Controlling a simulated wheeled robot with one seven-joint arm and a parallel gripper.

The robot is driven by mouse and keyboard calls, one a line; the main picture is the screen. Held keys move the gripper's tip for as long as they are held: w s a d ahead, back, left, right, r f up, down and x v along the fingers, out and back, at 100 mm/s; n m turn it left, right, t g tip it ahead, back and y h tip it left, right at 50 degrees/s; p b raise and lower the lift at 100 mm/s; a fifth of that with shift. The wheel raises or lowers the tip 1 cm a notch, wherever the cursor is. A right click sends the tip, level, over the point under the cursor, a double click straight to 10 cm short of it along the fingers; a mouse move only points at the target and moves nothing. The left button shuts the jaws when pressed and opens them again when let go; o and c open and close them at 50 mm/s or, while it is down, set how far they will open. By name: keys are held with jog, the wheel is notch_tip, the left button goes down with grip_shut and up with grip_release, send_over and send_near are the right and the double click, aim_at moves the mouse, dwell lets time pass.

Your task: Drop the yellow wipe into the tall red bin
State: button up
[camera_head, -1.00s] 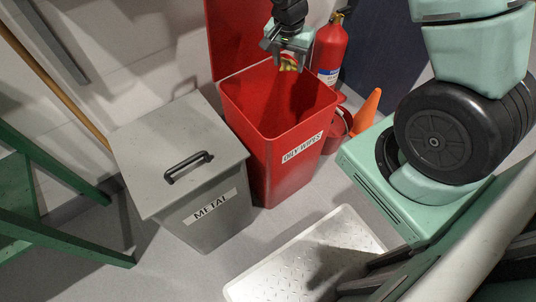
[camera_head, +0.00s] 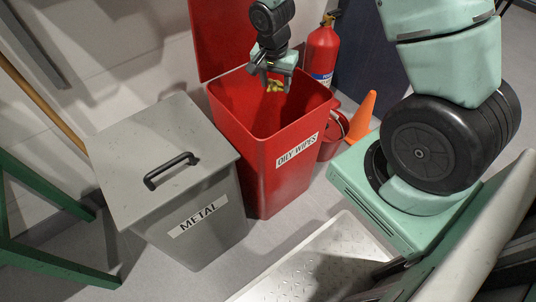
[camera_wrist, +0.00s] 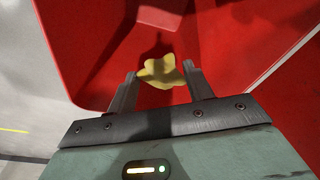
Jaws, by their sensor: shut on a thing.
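The tall red bin (camera_head: 302,170) stands open with its lid raised at the back and a label reading "OILY WIPES". My gripper (camera_head: 276,82) is over the bin's open mouth, near the back of the opening. It is shut on the yellow wipe (camera_head: 275,87), a small crumpled piece. In the wrist view the yellow wipe (camera_wrist: 160,73) sits between the fingertips of my gripper (camera_wrist: 160,82), with the red bin's inside wall (camera_wrist: 205,50) around and below it. The bin's floor is mostly in shadow.
A grey bin (camera_head: 160,160) with a closed lid, black handle and "METAL" label stands left of the red bin. A fire extinguisher (camera_head: 321,50), red bucket (camera_head: 334,135) and orange cone (camera_head: 362,115) are at right. A metal tread plate (camera_head: 315,262) lies in front.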

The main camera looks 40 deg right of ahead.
jog(key=o, duration=1)
jog(key=shift+o, duration=0.2)
jog(key=shift+r, duration=0.15)
notch_tip(320, 180, up, 17)
jog(key=s+a+p, duration=0.1)
jog(key=a+p, duration=0.1)
jog(key=p, duration=0.3)
jog(key=shift+s+a, duration=0.15)
